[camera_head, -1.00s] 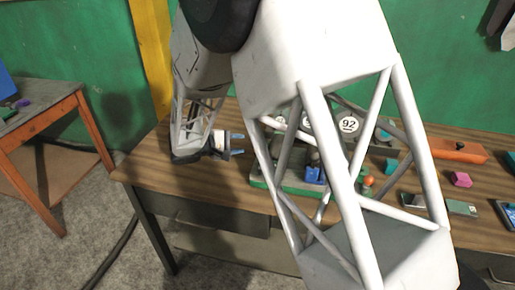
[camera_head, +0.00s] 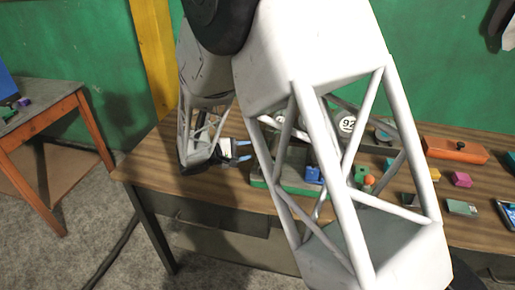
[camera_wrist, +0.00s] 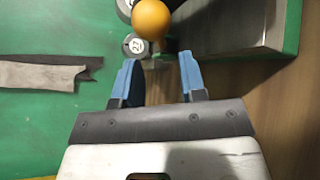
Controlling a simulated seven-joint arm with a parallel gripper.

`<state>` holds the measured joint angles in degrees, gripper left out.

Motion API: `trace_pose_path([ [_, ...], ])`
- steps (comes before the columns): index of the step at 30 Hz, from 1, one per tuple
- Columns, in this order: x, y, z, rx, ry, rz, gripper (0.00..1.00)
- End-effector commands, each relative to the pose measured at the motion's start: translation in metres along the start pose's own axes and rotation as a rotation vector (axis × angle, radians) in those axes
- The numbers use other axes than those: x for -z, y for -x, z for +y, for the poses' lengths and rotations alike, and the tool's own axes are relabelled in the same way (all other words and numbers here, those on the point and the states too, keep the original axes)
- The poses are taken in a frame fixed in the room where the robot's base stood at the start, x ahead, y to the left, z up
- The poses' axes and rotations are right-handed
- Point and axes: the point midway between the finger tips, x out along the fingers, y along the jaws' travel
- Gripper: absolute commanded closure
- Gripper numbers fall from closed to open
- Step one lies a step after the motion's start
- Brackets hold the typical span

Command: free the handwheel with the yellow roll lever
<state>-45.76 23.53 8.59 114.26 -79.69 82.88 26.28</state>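My gripper (camera_head: 243,151) is in the head view above the left part of the wooden bench, left of the green-based fixture (camera_head: 258,182). In the wrist view its two blue fingers (camera_wrist: 158,65) are apart with nothing held between them. A yellow-orange ball knob (camera_wrist: 151,19) shows beyond the fingertips at the top of the wrist view, apart from them. A small grey numbered disc (camera_wrist: 136,45) sits just below the knob in that view. I cannot make out the handwheel for certain; my arm covers much of the fixture in the head view.
A grey metal block (camera_wrist: 222,25) on a green base is close by the right finger. On the bench are a blue part (camera_head: 313,174), an orange-red ball (camera_head: 369,180), an orange box (camera_head: 455,150) and a pink block (camera_head: 462,179). The bench's left end is clear.

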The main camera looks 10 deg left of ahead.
Motion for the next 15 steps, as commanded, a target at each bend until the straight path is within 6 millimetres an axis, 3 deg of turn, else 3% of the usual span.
trace_pose_path([
  [9,0.0,-0.037,0.0,0.001,-0.002,-0.002,0.62],
  [15,0.0,-0.048,0.0,0.0,-0.001,0.0,0.62],
])
